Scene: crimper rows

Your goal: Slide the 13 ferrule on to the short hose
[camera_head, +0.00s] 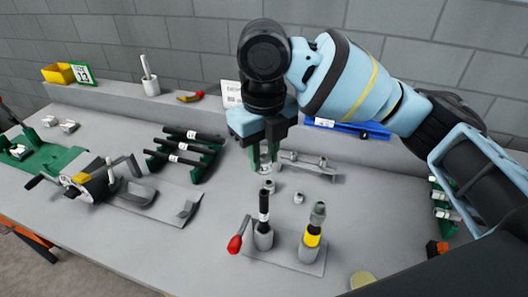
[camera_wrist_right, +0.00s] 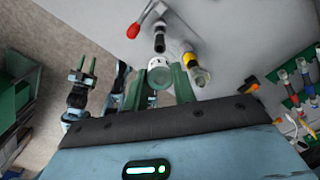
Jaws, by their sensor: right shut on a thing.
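My right gripper (camera_head: 265,163) is shut on a pale, silvery ferrule (camera_head: 265,168), held upright above the bench; any number on it cannot be read. In the right wrist view the ferrule (camera_wrist_right: 159,71) shows as a round pale ring between the green fingers (camera_wrist_right: 160,88). The short black hose (camera_head: 263,206) with a white label stands upright in a grey holder in front of the ferrule, apart from it. It also shows in the right wrist view (camera_wrist_right: 159,41). My left gripper (camera_wrist_right: 83,68) shows at the left of the right wrist view, its green fingers apart and empty.
A fitting with a yellow band (camera_head: 313,236) stands beside the hose on the grey plate (camera_head: 290,262); a red handle (camera_head: 235,245) is at its left. Small loose metal parts (camera_head: 298,198) lie behind. A hose rack (camera_head: 205,160) and crimper (camera_head: 95,185) stand left.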

